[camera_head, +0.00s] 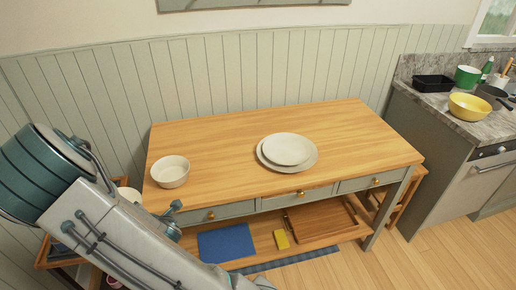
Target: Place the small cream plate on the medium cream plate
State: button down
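Two cream plates lie stacked on the wooden table (215,145), right of its middle. The smaller plate (287,148) rests on the larger plate (298,169), whose rim shows mostly at the front and left. The smaller one sits a little toward the back of the larger one. My arm crosses the lower left of the head view, in front of the table's left end. My gripper is not in view, so its state is hidden.
A cream bowl (171,172) stands at the table's left end. The lower shelf holds a blue item (226,243), a yellow item (281,239) and a wooden tray (318,219). A counter (408,88) with a yellow bowl (469,107) stands right. The tabletop's right side is clear.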

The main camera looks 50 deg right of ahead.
aim_at(287, 150)
jog(key=u, duration=2.3)
jog(key=k, duration=1.7)
jog(key=z, duration=2.15)
jog(key=i, duration=0.2)
jog(key=z, duration=0.15)
